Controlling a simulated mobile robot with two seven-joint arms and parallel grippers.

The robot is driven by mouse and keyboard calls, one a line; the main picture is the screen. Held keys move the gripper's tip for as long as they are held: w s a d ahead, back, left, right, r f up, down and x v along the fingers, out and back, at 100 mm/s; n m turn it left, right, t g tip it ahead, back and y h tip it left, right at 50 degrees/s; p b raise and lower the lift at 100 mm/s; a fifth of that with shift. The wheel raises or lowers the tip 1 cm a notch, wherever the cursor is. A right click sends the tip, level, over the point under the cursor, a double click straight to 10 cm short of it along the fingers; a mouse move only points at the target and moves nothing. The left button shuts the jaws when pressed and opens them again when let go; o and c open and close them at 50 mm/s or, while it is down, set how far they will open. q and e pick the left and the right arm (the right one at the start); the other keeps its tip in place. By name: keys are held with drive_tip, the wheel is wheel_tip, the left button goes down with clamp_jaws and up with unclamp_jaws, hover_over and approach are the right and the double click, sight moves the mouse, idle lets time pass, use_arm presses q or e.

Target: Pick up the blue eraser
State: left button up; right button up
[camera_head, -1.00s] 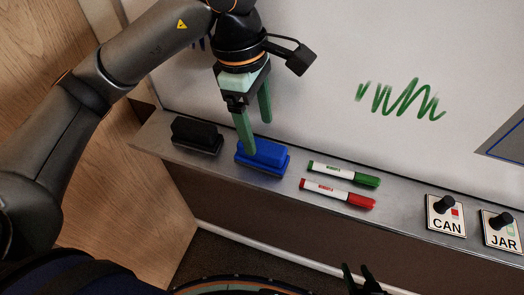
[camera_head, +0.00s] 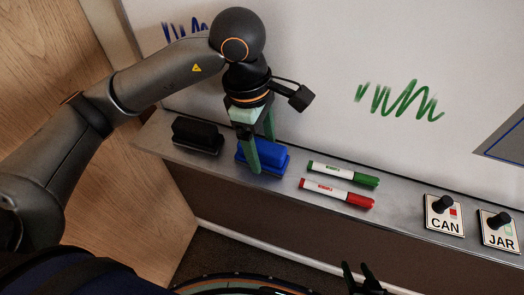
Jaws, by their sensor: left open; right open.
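The blue eraser (camera_head: 273,157) lies on the grey ledge (camera_head: 232,172) under the whiteboard. My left gripper (camera_head: 262,152) is open and points down at it, with one green finger in front of the eraser and the other behind it. The front finger covers part of the eraser's near side. I cannot tell whether the fingers touch it. My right gripper (camera_head: 361,280) is dark, open and empty at the bottom edge, well below the ledge.
A black eraser (camera_head: 197,134) lies left of the blue one. A green marker (camera_head: 343,174) and a red marker (camera_head: 337,193) lie to its right. CAN (camera_head: 444,221) and JAR (camera_head: 500,237) signs with black knobs are at the far right. The whiteboard (camera_head: 330,60) rises behind.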

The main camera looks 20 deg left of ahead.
use_arm(q)
drive_tip(key=shift+f+b, duration=0.25)
drive_tip(key=shift+b, duration=0.15)
idle(0.4)
clamp_jaws()
idle(0.5)
drive_tip(key=shift+r, duration=0.1)
drive_tip(key=shift+r+p, duration=0.55)
drive_tip(key=shift+p, duration=0.1)
drive_tip(key=s+d+r, duration=0.2)
drive_tip(key=s+r, duration=0.4)
drive_tip(key=s+d+r, duration=0.3)
drive_tip(key=s+r, duration=0.3)
drive_tip(key=s, duration=0.1)
drive_tip(key=shift+d+r+b, duration=0.15)
drive_tip(key=shift+d+b, duration=0.15)
drive_tip(key=shift+b, duration=0.15)
